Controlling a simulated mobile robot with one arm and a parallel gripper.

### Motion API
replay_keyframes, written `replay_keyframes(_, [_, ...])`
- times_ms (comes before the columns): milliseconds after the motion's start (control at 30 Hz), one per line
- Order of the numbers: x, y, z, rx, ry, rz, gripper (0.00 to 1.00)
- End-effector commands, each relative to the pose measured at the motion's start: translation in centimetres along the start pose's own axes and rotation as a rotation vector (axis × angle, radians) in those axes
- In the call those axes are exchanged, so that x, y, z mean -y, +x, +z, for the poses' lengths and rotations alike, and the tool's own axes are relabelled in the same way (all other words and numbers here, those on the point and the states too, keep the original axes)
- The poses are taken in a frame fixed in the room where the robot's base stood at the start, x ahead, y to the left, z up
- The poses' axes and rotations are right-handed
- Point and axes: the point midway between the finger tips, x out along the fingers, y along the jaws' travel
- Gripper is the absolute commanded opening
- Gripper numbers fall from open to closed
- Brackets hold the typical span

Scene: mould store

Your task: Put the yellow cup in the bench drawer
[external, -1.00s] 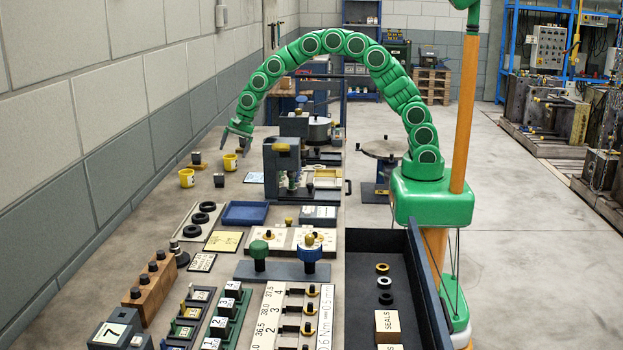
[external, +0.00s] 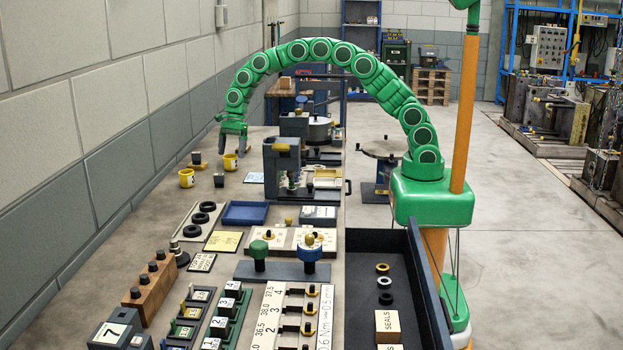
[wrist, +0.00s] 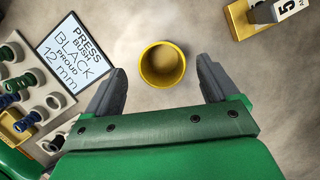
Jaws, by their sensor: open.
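Two yellow cups stand upright on the bench near the wall: a nearer one (external: 187,178) and a farther one (external: 230,162). My gripper (external: 232,150) is open, pointing down just above the farther cup. In the wrist view a round yellow cup (wrist: 162,66) lies between my two spread fingers, with room on both sides; it looks empty. The bench drawer (external: 365,262) is pulled out at the front right. It holds several rings and boxes, one marked SEALS, and has bare floor at its far end.
A white printed card (wrist: 73,50) lies left of the cup, and a small numbered block (wrist: 285,10) stands at upper right. A dark press-like fixture (external: 281,165), a blue tray (external: 245,213) and knobbed plates (external: 290,270) stand on the bench between the cups and the drawer.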

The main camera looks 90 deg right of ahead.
Motion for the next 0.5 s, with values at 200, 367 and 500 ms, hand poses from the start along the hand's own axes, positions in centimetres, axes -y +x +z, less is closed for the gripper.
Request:
replay_keyframes(200, [0.2, 2.5, 0.1, -0.002, 0.000, 0.005, 0.88])
replay_keyframes(367, [0.2, 4.5, 0.1, -0.002, -0.002, 0.005, 0.88])
replay_keyframes(500, [0.3, 4.9, 0.1, -0.001, -0.002, 0.001, 0.88])
